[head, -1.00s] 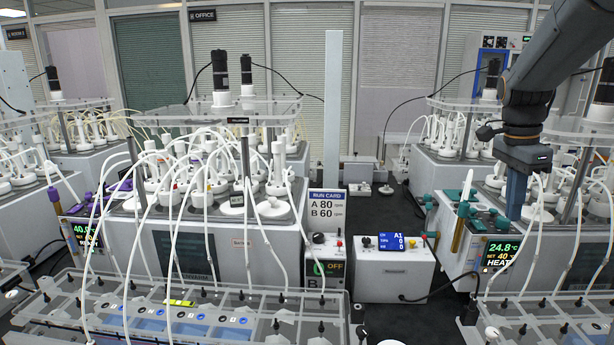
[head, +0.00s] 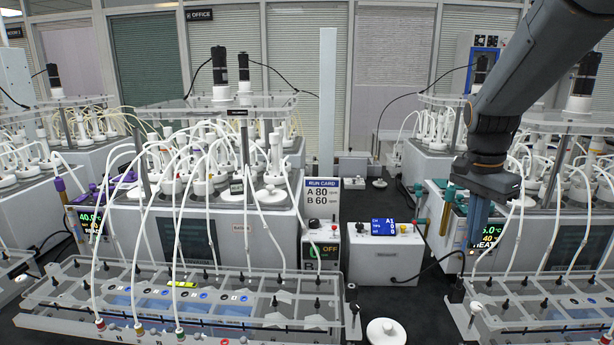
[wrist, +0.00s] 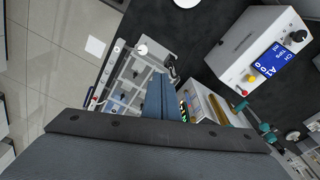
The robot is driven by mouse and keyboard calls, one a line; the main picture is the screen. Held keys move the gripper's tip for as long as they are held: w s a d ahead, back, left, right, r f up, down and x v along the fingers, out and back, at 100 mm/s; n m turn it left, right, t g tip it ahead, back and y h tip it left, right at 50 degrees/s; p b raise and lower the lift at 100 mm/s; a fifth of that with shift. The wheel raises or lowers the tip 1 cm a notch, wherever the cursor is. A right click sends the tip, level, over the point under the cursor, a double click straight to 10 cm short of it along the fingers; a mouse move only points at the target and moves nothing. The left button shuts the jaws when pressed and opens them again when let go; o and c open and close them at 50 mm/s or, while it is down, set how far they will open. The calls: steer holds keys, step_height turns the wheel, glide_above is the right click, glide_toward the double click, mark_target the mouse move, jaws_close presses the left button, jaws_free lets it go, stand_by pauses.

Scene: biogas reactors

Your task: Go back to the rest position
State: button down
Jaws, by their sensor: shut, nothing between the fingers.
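My gripper (head: 478,222) hangs from my arm at the right of the head view, pointing down. It is in front of the right-hand water bath and partly hides its green display (head: 487,234). Its blue-grey fingers (wrist: 161,97) are together and empty in the wrist view, and they touch nothing that I can see. Below them in the wrist view is one end of a clear-topped rack (wrist: 132,78).
A control box with a blue screen (head: 383,253) stands left of my gripper. A white round lid (head: 386,331) lies on the dark bench. Tubed bottle racks (head: 190,300) stand at the front left and right.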

steer(key=s+a+f+n+t+y+b, duration=0.1)
steer(key=s+a+f+n+b, duration=0.3)
steer(key=s+a+f+n, duration=0.9)
steer(key=a+f, duration=0.3)
steer(key=a, duration=0.1)
steer(key=shift+s+f+n, duration=0.15)
steer(key=shift+f+n, duration=0.2)
steer(key=shift+n, duration=0.05)
